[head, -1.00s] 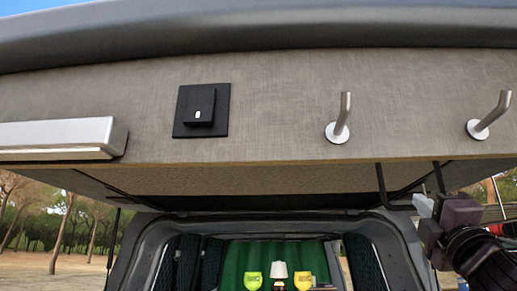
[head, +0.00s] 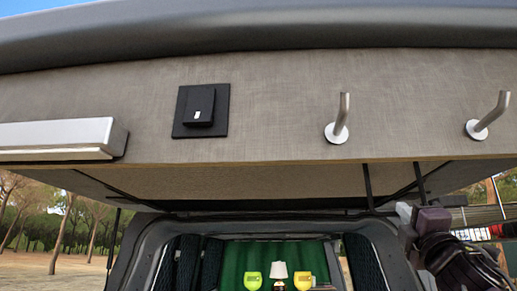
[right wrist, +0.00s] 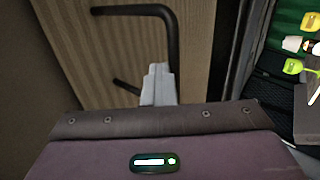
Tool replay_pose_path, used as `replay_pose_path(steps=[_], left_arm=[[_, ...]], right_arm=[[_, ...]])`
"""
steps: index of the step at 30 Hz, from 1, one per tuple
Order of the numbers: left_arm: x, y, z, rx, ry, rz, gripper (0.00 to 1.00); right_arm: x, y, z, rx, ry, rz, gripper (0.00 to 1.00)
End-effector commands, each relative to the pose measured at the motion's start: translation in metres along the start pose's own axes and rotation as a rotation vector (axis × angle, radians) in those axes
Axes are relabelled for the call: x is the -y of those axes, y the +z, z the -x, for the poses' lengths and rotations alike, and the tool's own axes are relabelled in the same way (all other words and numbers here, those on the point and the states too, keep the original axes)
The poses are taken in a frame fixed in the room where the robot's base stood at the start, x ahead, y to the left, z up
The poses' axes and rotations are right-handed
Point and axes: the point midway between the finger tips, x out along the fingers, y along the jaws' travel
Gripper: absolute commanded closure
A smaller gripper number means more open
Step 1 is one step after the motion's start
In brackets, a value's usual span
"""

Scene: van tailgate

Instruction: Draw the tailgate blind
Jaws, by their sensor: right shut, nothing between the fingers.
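A bent black handle bar (head: 367,185) hangs from the underside of the raised tailgate, beyond the front panel's lower edge. In the right wrist view the bar (right wrist: 172,40) shows large, passing close behind my fingertips; whether they touch it I cannot tell. My right gripper (head: 405,211) is at the lower right of the head view, close to the bar. It also shows in the right wrist view (right wrist: 158,84), its grey fingers shut with nothing between them. A light textured panel (head: 240,182) with a dark far edge lies under the tailgate; I cannot tell if it is the blind. My left gripper is out of view.
Two metal hooks (head: 341,120), a black switch plate (head: 201,110) and a pale box (head: 60,140) are fixed to the tailgate's front panel (head: 270,90).

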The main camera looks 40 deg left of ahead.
Motion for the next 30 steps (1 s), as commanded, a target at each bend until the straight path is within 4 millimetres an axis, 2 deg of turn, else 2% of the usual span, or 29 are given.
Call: replay_pose_path(steps=[10,30], left_arm=[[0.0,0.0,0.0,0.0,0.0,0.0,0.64],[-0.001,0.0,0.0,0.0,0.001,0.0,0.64]], right_arm=[[0.016,0.0,-0.017,0.002,-0.002,0.0,1.0],[0.018,0.005,-0.017,0.002,-0.005,0.0,1.0]])
